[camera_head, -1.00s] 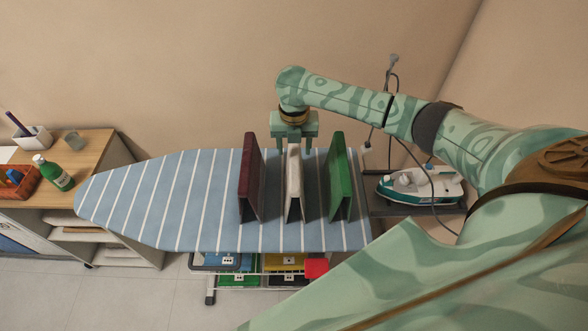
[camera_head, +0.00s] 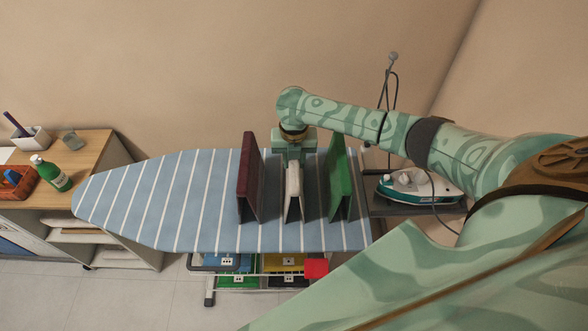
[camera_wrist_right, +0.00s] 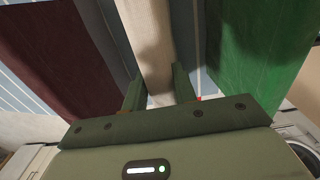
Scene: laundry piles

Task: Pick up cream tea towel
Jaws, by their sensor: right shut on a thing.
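The cream tea towel (camera_head: 293,188) stands folded upright on the striped ironing board, between a dark red folded cloth and a green one. My right gripper (camera_head: 293,160) comes down from above and is shut on the far part of the towel. In the right wrist view the towel (camera_wrist_right: 148,40) runs between the two fingers of the right gripper (camera_wrist_right: 159,90), one on each side. My left gripper is not in view.
The dark red cloth (camera_head: 247,180) stands close on the left and the green cloth (camera_head: 340,180) close on the right. The ironing board (camera_head: 150,205) is bare to the left. An iron (camera_head: 420,185) rests at its right end. A green bottle (camera_head: 50,173) stands on the left cabinet.

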